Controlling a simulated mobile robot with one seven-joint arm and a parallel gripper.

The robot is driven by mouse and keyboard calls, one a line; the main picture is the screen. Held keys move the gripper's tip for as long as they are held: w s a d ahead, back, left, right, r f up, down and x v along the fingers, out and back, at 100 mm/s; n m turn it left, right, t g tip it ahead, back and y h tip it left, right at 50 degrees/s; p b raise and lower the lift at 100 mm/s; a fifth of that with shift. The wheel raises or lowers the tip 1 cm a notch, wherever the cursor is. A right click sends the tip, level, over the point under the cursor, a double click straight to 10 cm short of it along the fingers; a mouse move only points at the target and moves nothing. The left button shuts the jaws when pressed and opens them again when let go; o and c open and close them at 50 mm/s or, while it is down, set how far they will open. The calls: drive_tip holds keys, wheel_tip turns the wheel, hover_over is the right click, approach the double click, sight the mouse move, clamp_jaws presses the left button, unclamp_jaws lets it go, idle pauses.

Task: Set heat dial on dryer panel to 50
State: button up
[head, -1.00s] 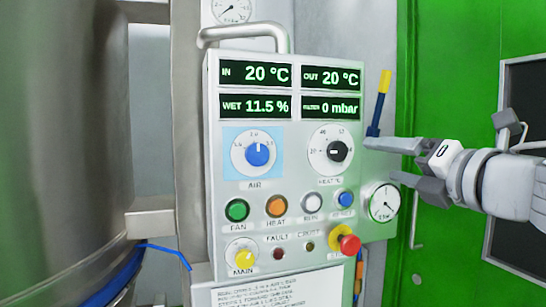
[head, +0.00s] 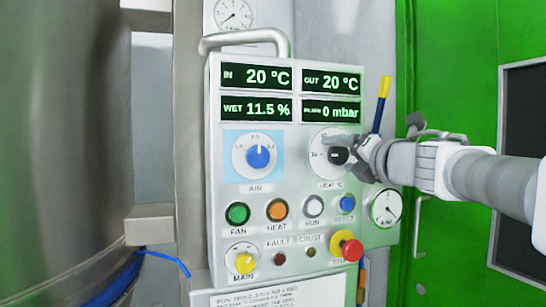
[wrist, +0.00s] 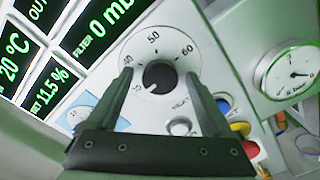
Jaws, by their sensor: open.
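The heat dial (head: 338,155) is a black knob on a round white scale at the upper right of the dryer panel (head: 214,215). In the wrist view the knob (wrist: 160,73) sits between the open fingers of my gripper (wrist: 158,80), one on each side; I cannot tell whether they touch it. The 50 and 60 marks show above it. The knob's white line points to the lower left, away from 50. In the head view my gripper (head: 347,152) reaches in from the right and covers part of the dial.
Left of it is the blue air dial (head: 258,156). Below are coloured buttons, the yellow main switch (head: 244,263) and a red emergency stop (head: 346,247). A gauge (head: 386,208) and a yellow-topped lever (head: 382,100) are close by my arm. Displays top the panel.

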clamp_jaws()
idle(0.4)
